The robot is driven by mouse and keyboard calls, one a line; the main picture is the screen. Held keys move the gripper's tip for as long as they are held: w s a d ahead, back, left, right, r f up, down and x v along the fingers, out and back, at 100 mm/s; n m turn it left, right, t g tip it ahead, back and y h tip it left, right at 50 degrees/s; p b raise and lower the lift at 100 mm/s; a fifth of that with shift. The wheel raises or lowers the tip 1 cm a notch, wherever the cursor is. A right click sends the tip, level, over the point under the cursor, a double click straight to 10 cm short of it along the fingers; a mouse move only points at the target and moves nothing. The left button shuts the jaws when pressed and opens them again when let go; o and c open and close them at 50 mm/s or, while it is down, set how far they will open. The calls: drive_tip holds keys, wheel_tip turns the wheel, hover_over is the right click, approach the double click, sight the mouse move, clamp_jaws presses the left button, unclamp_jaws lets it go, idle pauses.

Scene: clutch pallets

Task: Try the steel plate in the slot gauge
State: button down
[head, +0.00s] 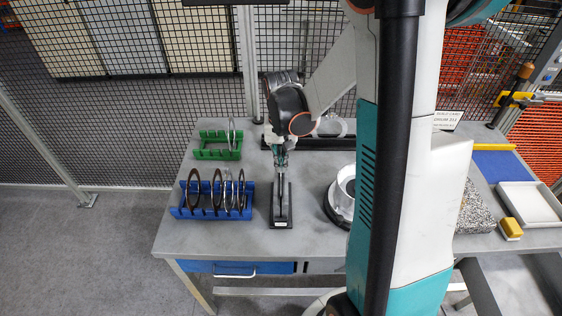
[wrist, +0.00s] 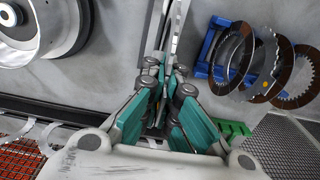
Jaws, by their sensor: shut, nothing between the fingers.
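The slot gauge, a narrow black stand (head: 281,219) with grey upright parts, stands on the table right of the blue rack. Its grey uprights (wrist: 177,28) show beyond my fingers in the wrist view; I cannot tell whether a plate is between them. My gripper (head: 281,163) is shut and empty, pointing down by the gauge's far end; its fingers (wrist: 164,68) hide part of the gauge. Thin steel plates (head: 241,190) and brown friction plates (head: 193,189) stand in the blue rack (head: 178,212). One steel plate (head: 231,134) stands in the green rack (head: 205,154).
A round metal drum (head: 343,190) stands right of the gauge, partly behind my arm. A dark rail (head: 340,143) with pale rings lies at the back. A white tray (head: 528,204) and a yellow block (head: 510,228) are at the right. Mesh fencing closes the back.

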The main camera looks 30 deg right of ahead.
drive_tip(key=shift+r, duration=0.15)
drive_tip(key=c, duration=1.7)
unclamp_jaws()
drive_tip(key=shift+r+p, duration=2.65)
drive_tip(key=shift+r, duration=1.4)
